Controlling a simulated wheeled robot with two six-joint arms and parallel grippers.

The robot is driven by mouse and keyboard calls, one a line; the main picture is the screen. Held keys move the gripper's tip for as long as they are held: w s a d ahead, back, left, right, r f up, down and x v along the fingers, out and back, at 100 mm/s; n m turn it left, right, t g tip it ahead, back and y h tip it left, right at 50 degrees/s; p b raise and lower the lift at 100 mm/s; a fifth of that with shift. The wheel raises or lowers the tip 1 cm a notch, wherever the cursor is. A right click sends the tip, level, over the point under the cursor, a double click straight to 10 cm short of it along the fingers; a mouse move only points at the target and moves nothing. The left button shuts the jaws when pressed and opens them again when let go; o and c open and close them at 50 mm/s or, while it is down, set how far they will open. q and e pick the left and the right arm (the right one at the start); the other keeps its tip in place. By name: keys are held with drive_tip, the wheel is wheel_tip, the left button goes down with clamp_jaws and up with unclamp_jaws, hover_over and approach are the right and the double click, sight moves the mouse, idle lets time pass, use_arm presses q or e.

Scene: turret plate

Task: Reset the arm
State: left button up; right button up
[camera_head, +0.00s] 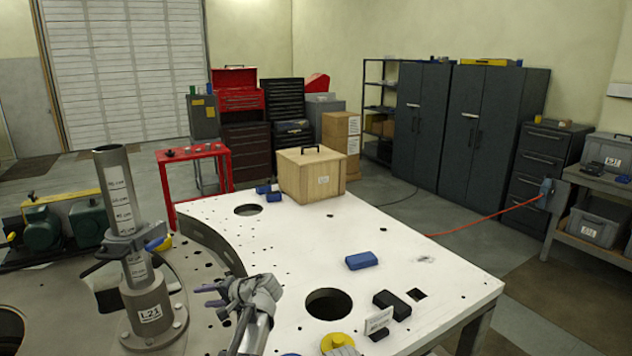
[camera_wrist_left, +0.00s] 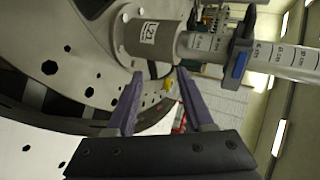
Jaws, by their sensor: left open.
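My left gripper (camera_head: 222,293) is above the plate in the head view, between the upright grey labelled tube and the round hole. Its two purple fingers also show in the left wrist view (camera_wrist_left: 157,98); they are apart with nothing between them. The grey tube (camera_head: 120,195) stands in a flanged base marked L21 (camera_head: 150,309) on the left. In the left wrist view the tube (camera_wrist_left: 250,52) lies sideways, beyond the fingertips. My right gripper is not seen in either view.
The white plate (camera_head: 285,232) has round holes and a curved inner edge. On it are a wooden box (camera_head: 312,178), a blue block (camera_head: 361,260), black blocks (camera_head: 392,304) and a yellow round part (camera_head: 335,342). A red cart (camera_head: 195,155) stands behind.

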use_arm(q)
drive_tip(key=s+d+f+h, duration=0.2)
drive_tip(key=s+d+f, duration=0.1)
drive_tip(key=s+d, duration=0.1)
drive_tip(key=s+d+f+g+h, duration=0.1)
drive_tip(key=s+d+f, duration=0.2)
drive_tip(key=s+d, duration=0.1)
drive_tip(key=s+d+f+g+h, duration=0.1)
drive_tip(key=s+d+f+h, duration=0.1)
drive_tip(key=s+d+f, duration=0.1)
drive_tip(key=shift+s+d+h, duration=0.3)
drive_tip(key=shift+s+d, duration=0.55)
drive_tip(key=shift+s, duration=0.2)
drive_tip(key=s+d+f+m+g+h+b, duration=0.1)
drive_tip(key=s+d+f+h, duration=0.3)
drive_tip(key=s+d, duration=0.9)
drive_tip(key=shift+s+f+g+h, duration=0.25)
drive_tip(key=shift+s+g+h, duration=0.35)
drive_tip(key=shift+s+g, duration=0.35)
